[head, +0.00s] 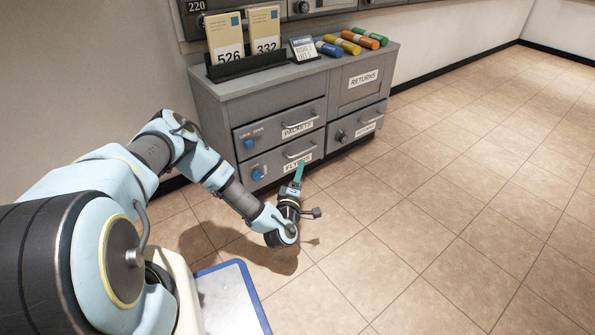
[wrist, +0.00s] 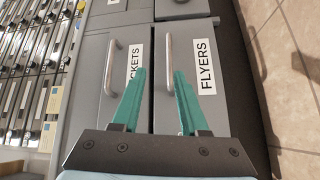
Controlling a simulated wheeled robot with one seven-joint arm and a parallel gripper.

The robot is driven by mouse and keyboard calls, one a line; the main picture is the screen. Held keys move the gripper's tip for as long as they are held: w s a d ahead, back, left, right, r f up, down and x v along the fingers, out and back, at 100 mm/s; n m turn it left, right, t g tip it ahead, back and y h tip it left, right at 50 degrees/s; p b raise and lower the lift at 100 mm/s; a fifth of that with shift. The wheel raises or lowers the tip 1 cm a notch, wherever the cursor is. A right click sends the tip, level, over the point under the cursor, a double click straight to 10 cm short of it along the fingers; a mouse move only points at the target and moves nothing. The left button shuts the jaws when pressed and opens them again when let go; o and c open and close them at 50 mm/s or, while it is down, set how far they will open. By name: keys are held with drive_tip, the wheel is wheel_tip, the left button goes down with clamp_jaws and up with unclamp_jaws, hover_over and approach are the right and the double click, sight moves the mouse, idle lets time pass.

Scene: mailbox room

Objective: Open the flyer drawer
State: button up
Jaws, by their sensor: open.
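The flyer drawer (head: 272,166) is the lower left drawer of the grey cabinet. It looks closed and has a bar handle (head: 299,152), a FLYERS label and a blue knob (head: 257,174). In the wrist view the drawer front (wrist: 192,35) fills the upper middle, with its handle (wrist: 169,55) left of the label. My gripper (head: 299,170) is open and empty in front of this drawer, partly covering its label in the head view. In the wrist view my gripper (wrist: 159,72) has its teal fingers apart, the right fingertip beside the handle. Contact cannot be told.
The packets drawer (head: 275,128) with its own handle (wrist: 109,66) lies directly above. The returns compartment (head: 355,88) and another drawer (head: 352,128) are at right. The tiled floor (head: 450,200) at right is clear.

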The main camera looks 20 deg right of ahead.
drive_tip(key=w+d+n+t+b, duration=0.1)
drive_tip(key=w+d+b, duration=0.4)
drive_tip(key=w, duration=0.3)
drive_tip(key=shift+f+n+y, duration=0.4)
drive_tip(key=shift+f, duration=0.05)
drive_tip(key=shift+w, duration=0.1)
clamp_jaws()
idle(1.2)
